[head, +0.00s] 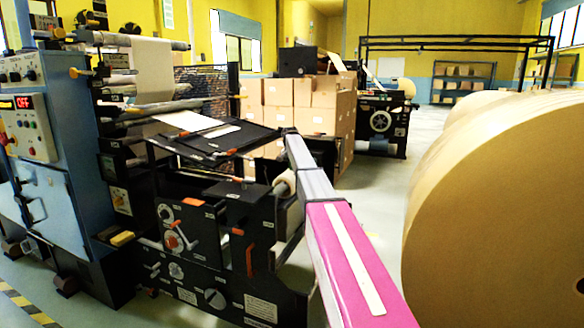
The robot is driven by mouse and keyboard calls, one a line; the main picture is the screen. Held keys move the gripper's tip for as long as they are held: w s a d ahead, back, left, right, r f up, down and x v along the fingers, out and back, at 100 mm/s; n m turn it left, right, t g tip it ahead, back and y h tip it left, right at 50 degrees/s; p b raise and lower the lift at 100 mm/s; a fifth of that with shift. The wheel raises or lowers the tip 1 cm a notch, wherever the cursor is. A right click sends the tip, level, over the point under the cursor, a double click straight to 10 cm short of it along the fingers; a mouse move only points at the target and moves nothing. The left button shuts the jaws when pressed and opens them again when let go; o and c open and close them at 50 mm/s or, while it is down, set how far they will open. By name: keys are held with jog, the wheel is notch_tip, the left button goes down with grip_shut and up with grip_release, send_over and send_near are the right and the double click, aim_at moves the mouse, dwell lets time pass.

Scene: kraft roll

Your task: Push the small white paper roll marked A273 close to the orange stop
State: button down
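A small pale roll (285,182) sits on a shaft at the right side of the black printing machine (225,225). It is partly hidden, and no A273 mark can be read on it, so I cannot tell if it is the white paper roll. Several orange parts show on the machine, among them a flat orange piece (193,201) on its upper edge and an orange handle (250,258) on its front. I cannot tell if one of them is the orange stop.
A very large kraft roll (500,215) fills the right side, close to me. A blue control cabinet (40,150) stands at the left. Stacked cardboard boxes (320,110) and another machine (383,122) stand behind. Some grey floor (385,195) is open in the middle.

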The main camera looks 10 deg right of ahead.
jog(key=shift+s+f, duration=0.2)
jog(key=shift+f, duration=0.15)
jog(key=shift+s+a+f, duration=0.1)
jog(key=shift+s+a, duration=0.25)
jog(key=shift+s, duration=0.1)
jog(key=shift+w+r, duration=0.1)
jog(key=shift+r, duration=0.6)
jog(key=shift+d, duration=0.1)
